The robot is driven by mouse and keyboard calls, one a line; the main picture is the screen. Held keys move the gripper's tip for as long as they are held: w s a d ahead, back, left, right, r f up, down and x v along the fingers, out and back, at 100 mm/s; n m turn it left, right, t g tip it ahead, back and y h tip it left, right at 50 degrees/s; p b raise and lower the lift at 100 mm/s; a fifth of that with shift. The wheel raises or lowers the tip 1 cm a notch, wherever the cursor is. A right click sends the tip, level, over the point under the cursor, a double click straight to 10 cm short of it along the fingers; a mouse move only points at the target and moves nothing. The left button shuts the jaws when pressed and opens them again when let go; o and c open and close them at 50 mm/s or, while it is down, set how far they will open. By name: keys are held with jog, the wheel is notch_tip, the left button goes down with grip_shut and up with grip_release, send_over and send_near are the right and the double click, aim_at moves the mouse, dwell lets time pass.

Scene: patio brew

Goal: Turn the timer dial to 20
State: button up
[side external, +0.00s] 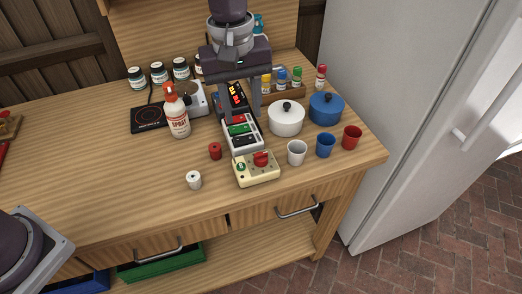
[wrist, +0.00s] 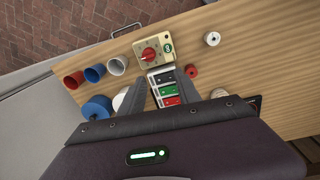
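The timer is a cream box (side external: 262,180) at the front edge of the counter, with a red dial (side external: 261,158) on top and a small green round mark beside the dial. In the wrist view the red dial (wrist: 149,54) sits beyond my fingertips, and its setting is too small to read. My gripper (side external: 239,108) is open and empty, behind the timer and over the switch panel (side external: 243,143). In the wrist view my gripper (wrist: 160,84) has its two fingers apart, on either side of the panel, not touching the dial.
Right of the timer stand a white cup (side external: 297,153), a blue cup (side external: 325,145) and a red cup (side external: 352,137), with a white pot (side external: 286,119) and a blue pot (side external: 326,107) behind. A spray bottle (side external: 178,119) and small red and white containers stand left. Front-left counter is clear.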

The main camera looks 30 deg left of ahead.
send_over(261, 153)
jog(key=shift+n+g, duration=0.3)
jog(key=shift+n, duration=0.1)
notch_tip(261, 153, down, 5)
jog(key=shift+s+f, duration=0.1)
jog(key=shift+f, duration=0.1)
notch_tip(261, 153, down, 7)
jog(key=shift+f, duration=0.2)
jog(key=shift+c, duration=0.3)
grip_shut()
